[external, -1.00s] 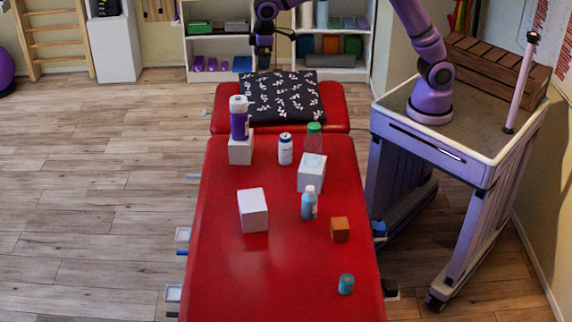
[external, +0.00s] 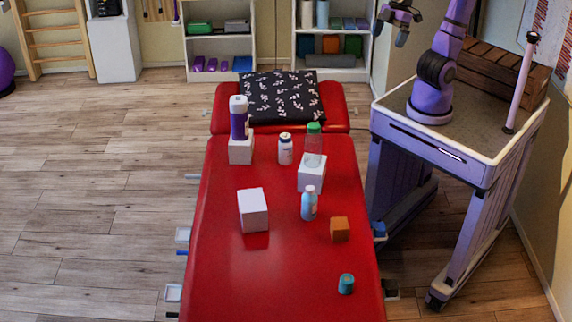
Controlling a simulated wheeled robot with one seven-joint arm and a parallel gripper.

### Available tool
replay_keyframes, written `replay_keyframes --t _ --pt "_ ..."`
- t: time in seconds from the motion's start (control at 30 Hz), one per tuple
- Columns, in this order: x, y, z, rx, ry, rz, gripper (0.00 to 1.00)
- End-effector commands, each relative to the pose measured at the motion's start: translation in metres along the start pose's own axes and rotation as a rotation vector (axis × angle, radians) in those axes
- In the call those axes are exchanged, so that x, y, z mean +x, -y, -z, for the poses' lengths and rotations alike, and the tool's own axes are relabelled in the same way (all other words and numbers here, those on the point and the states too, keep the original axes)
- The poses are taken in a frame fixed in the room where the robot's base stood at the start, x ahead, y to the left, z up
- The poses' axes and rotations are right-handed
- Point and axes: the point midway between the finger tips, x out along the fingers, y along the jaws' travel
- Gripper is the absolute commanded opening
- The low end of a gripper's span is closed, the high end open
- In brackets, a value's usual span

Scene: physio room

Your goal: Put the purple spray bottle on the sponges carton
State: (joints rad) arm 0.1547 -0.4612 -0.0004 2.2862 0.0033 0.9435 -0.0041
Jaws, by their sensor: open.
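The purple spray bottle (external: 239,120), with a white top, stands upright on a white carton (external: 240,151) at the far left of the red treatment table. Another white carton (external: 253,211) stands bare on the table nearer the camera. No label is readable, so I cannot tell which carton is the sponges carton. My gripper (external: 392,31) is open and empty, high at the top right, well away from the bottle and cartons.
On the red table (external: 225,277) also stand a white can (external: 285,150), a light blue bottle (external: 309,204), an orange-brown cube (external: 340,229) and a small teal container (external: 346,284). A patterned black pillow (external: 282,97) lies at the far end. The table's near left is clear.

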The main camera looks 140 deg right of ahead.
Motion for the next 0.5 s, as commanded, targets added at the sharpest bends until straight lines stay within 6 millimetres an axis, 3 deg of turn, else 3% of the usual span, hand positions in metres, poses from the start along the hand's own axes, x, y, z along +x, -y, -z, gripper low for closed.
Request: replay_keyframes --t 0.1,0.23,0.4,0.5 --pt "-0.006 0.016 -0.043 -0.053 -0.036 0.023 0.97" --pt "-0.005 0.026 -0.081 -0.098 -0.062 0.043 0.97" --pt "-0.002 0.031 -0.109 -0.131 -0.084 0.059 0.97" --pt "-0.001 0.032 -0.116 -0.138 -0.088 0.062 0.97"
